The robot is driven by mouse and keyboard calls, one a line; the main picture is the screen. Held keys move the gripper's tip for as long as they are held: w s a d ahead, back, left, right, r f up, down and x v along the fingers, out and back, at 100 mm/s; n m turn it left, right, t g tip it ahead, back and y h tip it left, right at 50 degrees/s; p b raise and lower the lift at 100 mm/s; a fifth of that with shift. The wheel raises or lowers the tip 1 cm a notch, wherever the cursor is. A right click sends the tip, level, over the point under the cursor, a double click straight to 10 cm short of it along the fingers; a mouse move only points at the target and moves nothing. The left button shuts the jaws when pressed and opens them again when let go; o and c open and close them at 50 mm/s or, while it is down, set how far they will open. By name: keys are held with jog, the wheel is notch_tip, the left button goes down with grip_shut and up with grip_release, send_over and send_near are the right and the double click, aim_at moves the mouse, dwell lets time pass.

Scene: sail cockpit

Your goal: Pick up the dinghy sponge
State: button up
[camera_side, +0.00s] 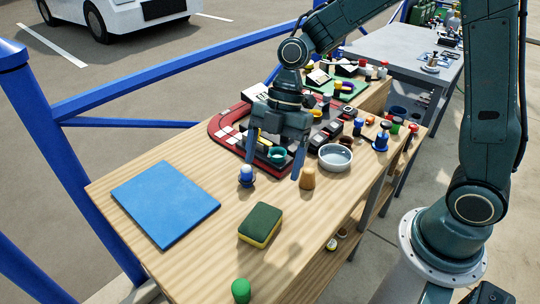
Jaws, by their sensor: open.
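The dinghy sponge (261,224) is a block with a dark green top and a yellow lower part. It lies flat on the wooden bench near the front middle. My gripper (273,171) is open and points down, with its two blue fingers apart. It is above and behind the sponge in the picture, and nothing shows held between the fingers. The sponge is fully visible and apart from the fingers.
A blue square pad (165,203) lies left of the sponge. A blue-and-white piece (246,176), a tan peg (307,178) and a metal bowl (335,157) stand behind it. A green cylinder (241,290) stands at the front. Bare wood surrounds the sponge.

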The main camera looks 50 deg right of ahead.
send_over(262, 218)
jog(key=d, duration=0.2)
jog(key=shift+w+f, duration=0.15)
jog(key=shift+f, duration=1.85)
jog(key=shift+w+f, duration=0.1)
jog(key=shift+f, duration=1.9)
jog(key=shift+a+f, duration=0.1)
jog(key=shift+f, duration=0.2)
jog(key=shift+x, duration=2.3)
jog(key=shift+s+f, duration=0.1)
jog(key=shift+f, duration=0.1)
jog(key=c, duration=1.1)
